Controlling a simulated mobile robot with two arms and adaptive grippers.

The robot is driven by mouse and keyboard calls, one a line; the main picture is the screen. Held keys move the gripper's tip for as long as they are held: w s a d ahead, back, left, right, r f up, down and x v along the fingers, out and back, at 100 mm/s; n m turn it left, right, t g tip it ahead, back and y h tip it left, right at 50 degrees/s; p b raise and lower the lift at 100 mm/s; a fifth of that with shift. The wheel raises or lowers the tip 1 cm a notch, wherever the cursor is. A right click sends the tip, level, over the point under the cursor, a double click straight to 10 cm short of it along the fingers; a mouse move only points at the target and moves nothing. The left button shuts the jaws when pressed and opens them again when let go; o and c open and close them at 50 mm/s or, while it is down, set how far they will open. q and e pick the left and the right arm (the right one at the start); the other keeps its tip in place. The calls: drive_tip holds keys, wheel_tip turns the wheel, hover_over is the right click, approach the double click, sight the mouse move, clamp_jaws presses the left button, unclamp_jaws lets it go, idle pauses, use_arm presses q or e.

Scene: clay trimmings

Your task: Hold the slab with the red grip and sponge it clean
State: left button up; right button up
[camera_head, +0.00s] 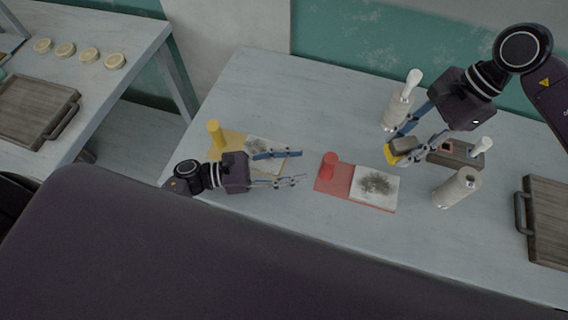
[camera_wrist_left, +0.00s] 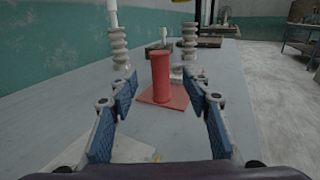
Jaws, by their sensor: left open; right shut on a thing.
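The red grip (camera_head: 328,165) is an upright red post on a red board (camera_head: 333,186). A white slab (camera_head: 389,199) with a dark smudge (camera_head: 376,183) lies on the board's right part. My left gripper (camera_head: 300,167) is open and apart from the red grip, to its left. In the left wrist view the red grip (camera_wrist_left: 161,78) shows ahead between the open fingers (camera_wrist_left: 165,86). My right gripper (camera_head: 402,149) is shut on a yellow sponge (camera_head: 393,157) with a grey-brown top, up and right of the slab.
A yellow grip (camera_head: 215,133) on a yellow board with another smudged slab (camera_head: 262,146) lies partly under my left gripper. Two pale ribbed bottles (camera_head: 397,109) (camera_head: 457,188) and a brown block (camera_head: 455,154) stand at right. A wooden tray (camera_head: 546,222) lies far right.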

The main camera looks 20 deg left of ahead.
sight(330, 161)
use_arm(q)
drive_tip(key=x, duration=0.9)
drive_tip(key=shift+d, duration=0.2)
clamp_jaws()
